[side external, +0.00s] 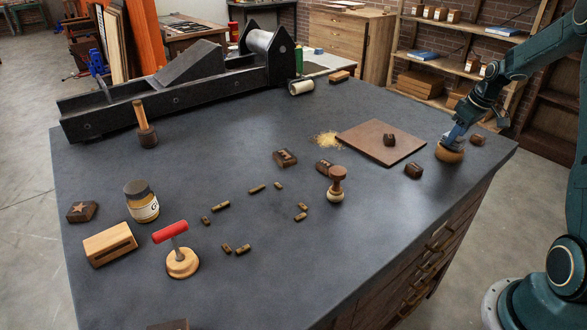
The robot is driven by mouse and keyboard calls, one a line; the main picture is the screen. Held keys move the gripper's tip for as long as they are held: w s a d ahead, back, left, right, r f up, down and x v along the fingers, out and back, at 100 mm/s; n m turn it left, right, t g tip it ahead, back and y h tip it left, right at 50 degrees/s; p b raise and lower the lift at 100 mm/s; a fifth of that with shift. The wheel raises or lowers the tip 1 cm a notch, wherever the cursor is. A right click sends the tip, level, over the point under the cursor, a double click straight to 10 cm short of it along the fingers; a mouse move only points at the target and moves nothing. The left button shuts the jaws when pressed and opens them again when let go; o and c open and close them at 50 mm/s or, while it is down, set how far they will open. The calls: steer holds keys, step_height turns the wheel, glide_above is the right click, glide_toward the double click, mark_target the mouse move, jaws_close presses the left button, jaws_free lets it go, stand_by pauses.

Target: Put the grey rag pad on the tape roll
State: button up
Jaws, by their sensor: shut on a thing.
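My gripper (456,134) is at the right side of the dark table, pointing down and shut on the grey rag pad (452,144). The pad is small here and partly hidden by the fingers. Directly under it is a round tan-brown thing that looks like the tape roll (449,155), lying flat on the table near its right edge. The pad is at the roll's top; I cannot tell whether it rests on it or is held just above.
A brown board (375,148) with a small dark block lies left of the roll. Dark blocks (414,171) (478,139) are close by. A wooden-handled stamp (337,186), a jar (142,202), a red-handled tool (178,253) and a large press (190,85) stand farther left. The front-right table is clear.

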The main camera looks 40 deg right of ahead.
steer(key=shift+f, duration=0.1)
steer(key=o, duration=1)
steer(key=shift+c, duration=0.2)
steer(key=v, duration=1.2)
steer(key=shift+a, duration=0.1)
